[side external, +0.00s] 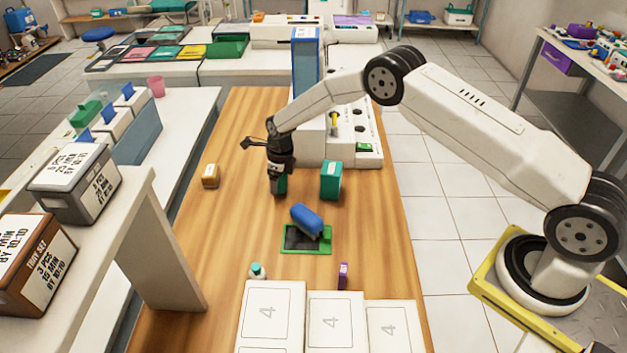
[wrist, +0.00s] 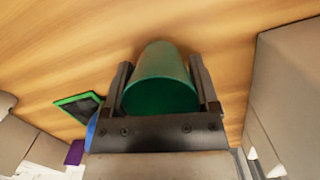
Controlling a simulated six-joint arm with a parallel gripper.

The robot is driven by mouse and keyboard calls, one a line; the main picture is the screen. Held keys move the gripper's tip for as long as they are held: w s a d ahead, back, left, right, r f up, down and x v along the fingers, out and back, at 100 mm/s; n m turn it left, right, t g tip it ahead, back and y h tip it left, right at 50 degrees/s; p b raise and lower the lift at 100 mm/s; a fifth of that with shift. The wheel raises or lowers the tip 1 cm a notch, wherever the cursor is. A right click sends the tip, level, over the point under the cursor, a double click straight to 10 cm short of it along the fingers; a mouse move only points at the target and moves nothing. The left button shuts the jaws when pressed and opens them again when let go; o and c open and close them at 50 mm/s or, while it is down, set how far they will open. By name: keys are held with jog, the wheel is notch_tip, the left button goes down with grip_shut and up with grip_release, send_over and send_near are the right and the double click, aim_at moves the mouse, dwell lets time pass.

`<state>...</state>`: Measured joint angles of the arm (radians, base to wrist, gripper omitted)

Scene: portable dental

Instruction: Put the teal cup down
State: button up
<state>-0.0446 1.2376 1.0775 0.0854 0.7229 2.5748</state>
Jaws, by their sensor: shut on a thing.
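The teal cup (wrist: 161,62) is between the two dark fingers of my gripper (wrist: 163,88) in the wrist view, its open mouth towards the camera. My gripper (side external: 279,178) is shut on it. In the side view the cup (side external: 280,187) shows as a small dark teal patch below the fingers, partly hidden by them. It is low over the wooden table (side external: 231,130); I cannot tell if its base touches the wood.
A teal box (side external: 331,180) stands just right of my gripper. A blue rounded object (side external: 307,221) lies on a green-rimmed dark tray (side external: 293,251) in front. A small orange-brown box (side external: 211,176) is to the left. Bare wood lies between that box and my gripper.

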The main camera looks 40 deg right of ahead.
jog(key=shift+f, duration=0.45)
jog(key=shift+f, duration=0.15)
jog(key=o, duration=1.2)
jog(key=shift+c, duration=0.2)
notch_tip(320, 180, up, 12)
jog(key=s, duration=0.1)
jog(key=shift+d, duration=0.4)
jog(key=shift+s, duration=0.1)
